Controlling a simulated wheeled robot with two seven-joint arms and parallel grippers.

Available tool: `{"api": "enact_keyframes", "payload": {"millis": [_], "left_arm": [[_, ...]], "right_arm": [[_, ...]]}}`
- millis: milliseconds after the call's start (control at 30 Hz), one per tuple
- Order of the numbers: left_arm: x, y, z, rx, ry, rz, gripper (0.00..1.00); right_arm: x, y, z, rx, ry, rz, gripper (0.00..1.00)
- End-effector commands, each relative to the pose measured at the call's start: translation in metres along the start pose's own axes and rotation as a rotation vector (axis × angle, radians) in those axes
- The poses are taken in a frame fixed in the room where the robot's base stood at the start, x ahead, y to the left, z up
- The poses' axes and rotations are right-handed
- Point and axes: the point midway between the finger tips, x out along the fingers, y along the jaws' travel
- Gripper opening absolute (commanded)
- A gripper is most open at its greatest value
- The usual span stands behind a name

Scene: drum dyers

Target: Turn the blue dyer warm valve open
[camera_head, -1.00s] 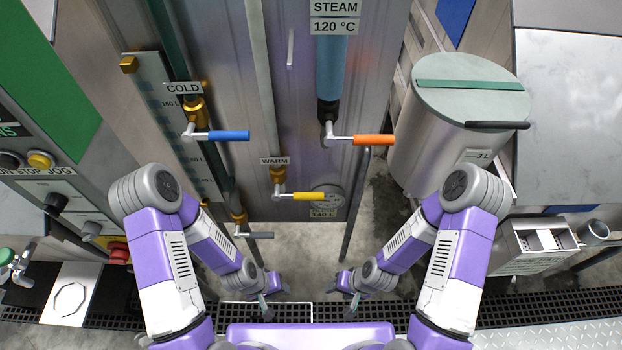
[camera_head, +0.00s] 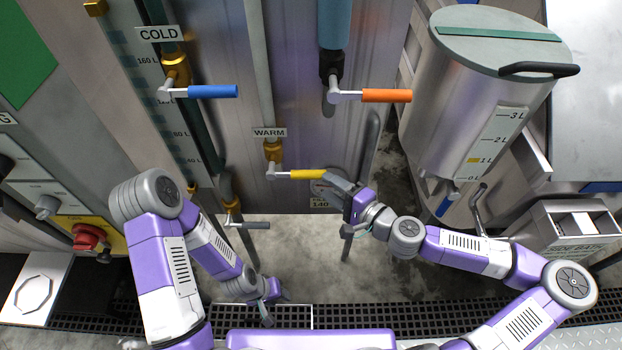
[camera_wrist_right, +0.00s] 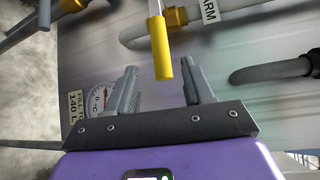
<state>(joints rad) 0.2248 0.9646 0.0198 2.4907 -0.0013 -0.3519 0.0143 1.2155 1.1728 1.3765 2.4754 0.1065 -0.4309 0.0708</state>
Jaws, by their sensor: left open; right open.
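The warm valve has a yellow lever handle (camera_head: 308,174) that sticks out sideways to the right from a brass body under the WARM label (camera_head: 269,132). My right gripper (camera_head: 338,183) is at the free right end of this handle. In the right wrist view the yellow handle (camera_wrist_right: 162,60) points in toward the space between the open fingers of my right gripper (camera_wrist_right: 158,90). The fingers stand on either side of its tip and look apart from it. My left gripper (camera_head: 268,304) is low at the left, over the floor grate, far from the valve.
A blue-handled COLD valve (camera_head: 212,91) is up left, and an orange-handled valve (camera_head: 385,96) is above right. A grey-handled lever (camera_head: 255,225) is below left. A round gauge (camera_wrist_right: 98,101) is on the panel behind the fingers. A metal drum (camera_head: 465,110) stands right.

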Motion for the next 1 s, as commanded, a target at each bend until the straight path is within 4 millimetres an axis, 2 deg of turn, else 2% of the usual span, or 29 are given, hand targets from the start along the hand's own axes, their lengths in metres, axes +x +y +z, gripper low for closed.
{"api": "enact_keyframes", "payload": {"millis": [167,533,700,933,967,1000], "left_arm": [[0.005,-0.002,0.0,0.0,0.001,0.0,0.43],[0.017,-0.006,-0.001,0.0,0.0,0.0,0.43],[0.018,-0.007,-0.001,0.0,0.0,0.0,0.43],[0.018,-0.007,-0.001,0.0,0.0,0.0,0.43],[0.018,-0.007,-0.001,0.0,0.0,0.0,0.43],[0.018,-0.007,-0.001,0.0,0.0,0.0,0.43]], "right_arm": [[0.016,-0.001,-0.001,-0.002,0.001,-0.007,0.52],[0.065,-0.001,0.0,-0.001,0.0,-0.004,0.52],[0.073,-0.001,-0.001,-0.001,0.002,-0.003,0.52],[0.074,-0.001,-0.001,-0.001,0.002,-0.003,0.52],[0.074,-0.001,-0.001,-0.001,0.002,-0.003,0.5],[0.074,-0.001,-0.001,-0.001,0.002,-0.003,0.44]]}}
